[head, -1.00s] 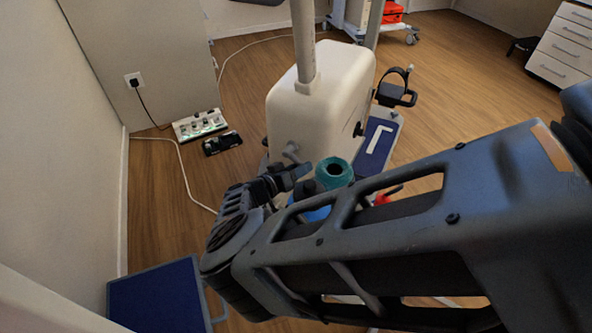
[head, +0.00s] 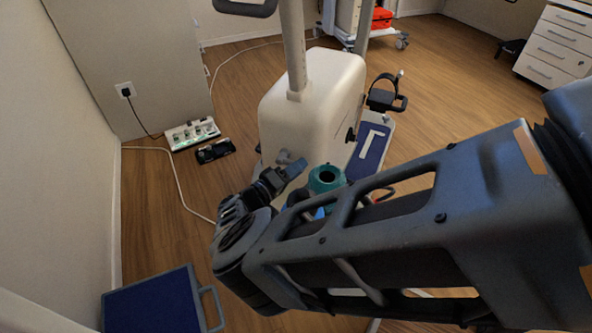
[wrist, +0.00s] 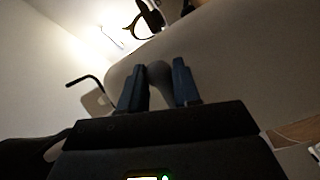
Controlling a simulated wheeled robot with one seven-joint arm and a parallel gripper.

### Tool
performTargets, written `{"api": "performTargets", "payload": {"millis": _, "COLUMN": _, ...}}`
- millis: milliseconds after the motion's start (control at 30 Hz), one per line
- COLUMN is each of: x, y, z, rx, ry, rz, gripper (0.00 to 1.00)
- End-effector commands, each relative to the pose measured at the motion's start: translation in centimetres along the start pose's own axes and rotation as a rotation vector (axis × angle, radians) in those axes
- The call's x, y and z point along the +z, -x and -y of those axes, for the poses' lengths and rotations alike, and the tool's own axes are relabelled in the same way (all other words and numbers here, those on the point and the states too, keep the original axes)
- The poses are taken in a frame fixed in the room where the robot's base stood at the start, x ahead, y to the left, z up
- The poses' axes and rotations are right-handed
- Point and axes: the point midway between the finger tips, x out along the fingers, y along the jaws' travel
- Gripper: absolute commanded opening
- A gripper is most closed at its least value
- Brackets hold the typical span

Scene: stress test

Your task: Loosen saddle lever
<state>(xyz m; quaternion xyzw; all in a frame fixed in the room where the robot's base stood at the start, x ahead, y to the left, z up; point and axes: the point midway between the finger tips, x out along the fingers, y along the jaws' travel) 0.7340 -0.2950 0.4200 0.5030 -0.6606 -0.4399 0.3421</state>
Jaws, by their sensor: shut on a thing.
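The exercise machine's white housing (head: 312,108) stands ahead of my gripper, with a light post rising from its top. My gripper (head: 292,168) is at the lower front of this housing, beside a small grey lever end (head: 284,156). In the wrist view, the blue fingers of my gripper (wrist: 160,88) are on either side of a grey, rounded lever end (wrist: 159,74), and are shut on it. The rest of the lever is hidden behind the fingers and the gripper body. The saddle itself cannot be made out.
A teal cylinder with a dark hole (head: 327,180) stands just right of my gripper, partly behind my arm. A pedal (head: 385,97) juts out right of the housing. A blue-topped platform (head: 155,302) is at lower left.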

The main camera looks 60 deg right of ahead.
Motion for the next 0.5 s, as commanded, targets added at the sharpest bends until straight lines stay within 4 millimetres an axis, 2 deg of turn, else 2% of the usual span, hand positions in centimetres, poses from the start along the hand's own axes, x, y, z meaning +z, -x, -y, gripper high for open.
{"api": "performTargets", "payload": {"millis": 433, "x": -0.32, "y": 0.06, "z": -0.32, "rx": 0.009, "ry": 0.004, "rz": -0.005, "gripper": 0.00}}
{"api": "performTargets", "payload": {"millis": 467, "x": -0.33, "y": 0.07, "z": -0.32, "rx": 0.009, "ry": 0.004, "rz": -0.006, "gripper": 0.33}}
{"api": "performTargets", "payload": {"millis": 500, "x": -0.35, "y": 0.07, "z": -0.32, "rx": 0.009, "ry": 0.004, "rz": -0.006, "gripper": 0.37}}
